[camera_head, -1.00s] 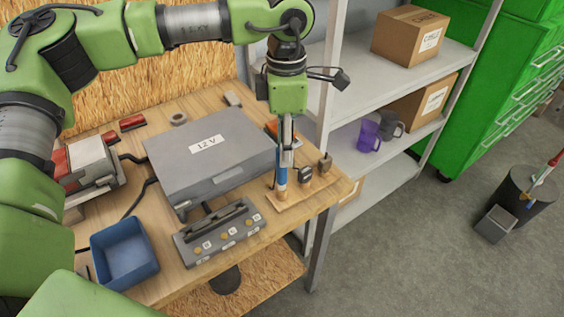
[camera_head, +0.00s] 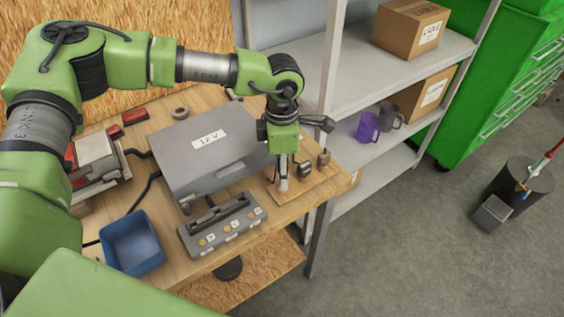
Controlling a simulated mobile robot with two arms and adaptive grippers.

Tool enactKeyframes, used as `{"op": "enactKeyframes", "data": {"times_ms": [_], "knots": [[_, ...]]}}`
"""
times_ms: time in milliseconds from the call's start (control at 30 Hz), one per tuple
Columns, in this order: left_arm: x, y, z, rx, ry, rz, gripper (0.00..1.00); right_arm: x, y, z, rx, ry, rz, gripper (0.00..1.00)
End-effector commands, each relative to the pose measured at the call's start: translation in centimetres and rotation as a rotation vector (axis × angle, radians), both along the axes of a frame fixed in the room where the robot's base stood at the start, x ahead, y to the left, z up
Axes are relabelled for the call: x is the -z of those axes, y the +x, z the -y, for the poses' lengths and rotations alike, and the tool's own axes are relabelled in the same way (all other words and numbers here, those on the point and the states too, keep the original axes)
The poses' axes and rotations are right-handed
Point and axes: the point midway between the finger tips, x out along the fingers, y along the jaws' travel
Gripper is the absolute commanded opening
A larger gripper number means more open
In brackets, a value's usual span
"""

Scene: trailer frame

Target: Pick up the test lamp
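My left gripper (camera_head: 283,184) points straight down over the small wooden stand (camera_head: 312,186) at the right end of the workbench. Its fingers are low, close to the stand. The slim blue-handled tool that stood upright there, likely the test lamp, is now hidden behind or between the fingers. I cannot tell whether the fingers have closed on it. A dark piece (camera_head: 304,171) and a small brownish piece (camera_head: 323,159) stand on the stand just right of the gripper. My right gripper is not in view.
A grey 12 V case (camera_head: 205,160) lies left of the gripper, with a grey switch panel (camera_head: 222,228) in front. A blue bin (camera_head: 132,243) stands at the bench's front left. A shelf post (camera_head: 323,230) rises close to the right; purple and grey mugs are on the shelf.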

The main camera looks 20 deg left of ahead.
Motion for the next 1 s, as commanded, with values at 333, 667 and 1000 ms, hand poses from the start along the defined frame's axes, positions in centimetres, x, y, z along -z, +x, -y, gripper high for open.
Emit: {"op": "enactKeyframes", "data": {"times_ms": [333, 667, 1000], "knots": [[-0.1, 0.0, 0.0, 0.000, 0.000, 0.000, 0.09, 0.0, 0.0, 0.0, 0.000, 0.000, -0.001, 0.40], [-1.6, 0.1, 0.1, 0.000, -0.003, 0.004, 0.09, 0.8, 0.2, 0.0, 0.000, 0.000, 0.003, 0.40], [-8.1, 0.1, 0.0, -0.001, -0.002, 0.003, 0.09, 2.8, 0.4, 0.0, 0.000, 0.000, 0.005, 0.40]]}}
